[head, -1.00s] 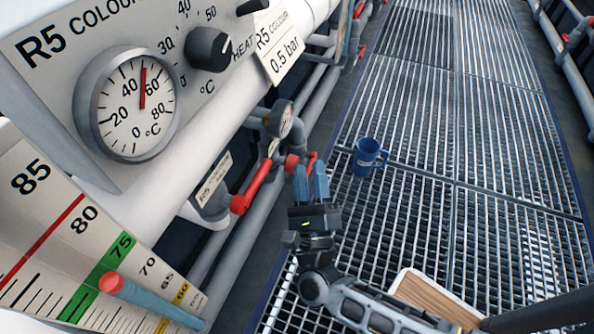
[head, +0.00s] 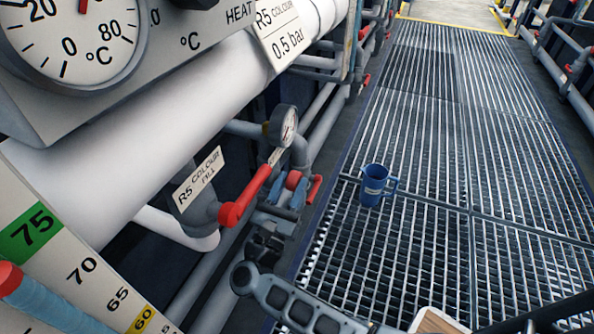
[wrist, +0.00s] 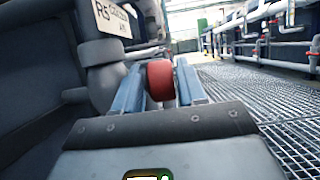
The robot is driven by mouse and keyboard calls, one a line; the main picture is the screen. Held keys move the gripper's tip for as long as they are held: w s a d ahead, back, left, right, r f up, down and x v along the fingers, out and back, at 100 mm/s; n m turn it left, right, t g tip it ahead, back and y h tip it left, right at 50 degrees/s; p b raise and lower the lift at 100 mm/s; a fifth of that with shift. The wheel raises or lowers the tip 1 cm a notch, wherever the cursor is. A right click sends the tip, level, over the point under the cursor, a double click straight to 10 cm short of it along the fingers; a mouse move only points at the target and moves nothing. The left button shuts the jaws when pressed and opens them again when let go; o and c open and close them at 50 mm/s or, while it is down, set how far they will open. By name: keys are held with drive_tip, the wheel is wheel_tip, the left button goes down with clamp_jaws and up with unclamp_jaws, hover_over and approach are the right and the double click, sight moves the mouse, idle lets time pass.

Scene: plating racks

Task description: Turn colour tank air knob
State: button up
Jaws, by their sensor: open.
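The colour tank air knob is a red round knob (head: 293,180) on grey pipework below a small pressure gauge (head: 288,127). In the wrist view the red knob (wrist: 160,79) sits between the two blue fingers of my gripper (wrist: 160,82), near their far ends. A label beside it in that view reads R5 COLOUR and, less clearly, AIR (wrist: 117,18). In the head view my gripper (head: 287,192) is at the knob, partly hidden by its own body and the pipes. It is open, with the knob between its fingers. I cannot tell whether either finger touches it.
A red lever (head: 245,196) labelled R5 COLOUR FILL is close on the left, and another red handle (head: 314,189) on the right. A blue mug (head: 373,186) stands on the grating (head: 450,150). The walkway beyond is clear. A thermometer dial (head: 75,40) is at upper left.

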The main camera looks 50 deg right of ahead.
drive_tip(key=shift+x, duration=2.1)
drive_tip(key=c, duration=0.7)
